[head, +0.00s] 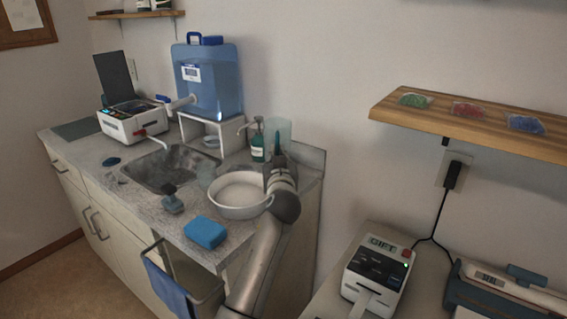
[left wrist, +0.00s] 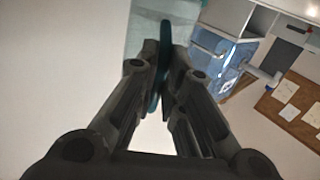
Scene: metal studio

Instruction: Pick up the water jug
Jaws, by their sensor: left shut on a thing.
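The water jug (head: 284,128) is a translucent, pale teal pitcher at the right end of the counter, near the wall. Part of it is hidden behind my left gripper (head: 279,163). In the left wrist view, the fingers of my left gripper (left wrist: 164,85) are closed around the jug's dark teal handle (left wrist: 161,55). The pale jug body (left wrist: 148,22) shows just beyond the fingertips. I cannot tell whether the jug's base touches the counter. My right gripper is in neither view.
A blue water tank (head: 215,85) with a spigot stands on a white stand (head: 228,137). A green soap bottle (head: 258,144) is left of the jug. A white basin (head: 238,208), a blue sponge (head: 205,233) and a sink (head: 170,172) are nearby. A wooden shelf (head: 480,128) juts out at right.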

